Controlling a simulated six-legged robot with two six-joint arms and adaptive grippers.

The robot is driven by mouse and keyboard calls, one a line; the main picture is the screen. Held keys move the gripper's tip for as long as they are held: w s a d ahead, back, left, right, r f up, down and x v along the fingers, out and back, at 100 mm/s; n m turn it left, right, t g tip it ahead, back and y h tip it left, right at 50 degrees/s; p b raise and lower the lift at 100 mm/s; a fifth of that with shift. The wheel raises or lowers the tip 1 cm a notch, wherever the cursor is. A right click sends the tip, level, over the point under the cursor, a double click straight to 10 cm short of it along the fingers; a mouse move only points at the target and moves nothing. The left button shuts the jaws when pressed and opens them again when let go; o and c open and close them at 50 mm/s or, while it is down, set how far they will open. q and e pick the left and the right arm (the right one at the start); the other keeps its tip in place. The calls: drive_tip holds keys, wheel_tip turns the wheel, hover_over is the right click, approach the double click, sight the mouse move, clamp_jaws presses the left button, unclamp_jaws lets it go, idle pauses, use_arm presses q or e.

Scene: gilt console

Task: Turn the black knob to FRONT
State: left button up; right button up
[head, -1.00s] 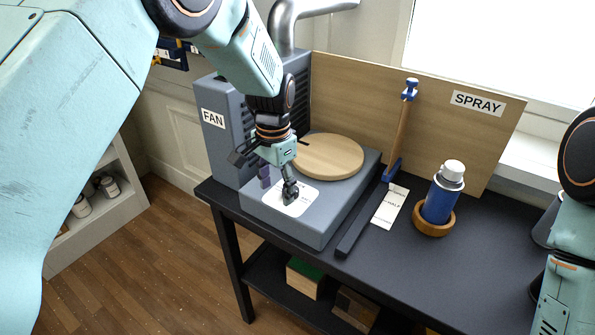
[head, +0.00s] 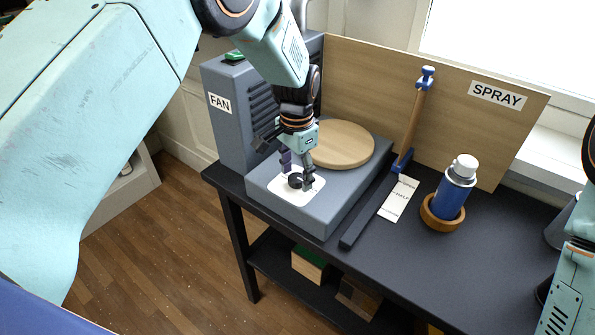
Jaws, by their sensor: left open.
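The plate's lettering is too small to read, so I cannot tell the knob's setting. My left gripper (head: 296,178) is open, pointing down at the knob, with one finger at its left rear and the other at its right. I cannot tell whether the fingers touch it. My right arm shows at the right edge, but its gripper is out of view.
A round wooden turntable (head: 340,146) lies behind my left gripper. A blue spray can (head: 453,192) stands in a wooden ring (head: 432,216) to the right. A blue-ended clamp (head: 412,120) stands before the wooden backboard (head: 370,80). The dark tabletop (head: 400,255) is clear at the front.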

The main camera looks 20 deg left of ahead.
use_arm(q)
drive_tip(key=shift+a+f, duration=0.1)
drive_tip(key=shift+f, duration=0.1)
drive_tip(key=shift+r, duration=0.1)
drive_tip(key=shift+c, duration=0.2)
drive_tip(key=shift+d, duration=0.2)
drive_tip(key=shift+c, duration=1.4)
drive_tip(key=shift+a, duration=0.15)
drive_tip(key=c, duration=0.8)
drive_tip(key=shift+c, duration=0.2)
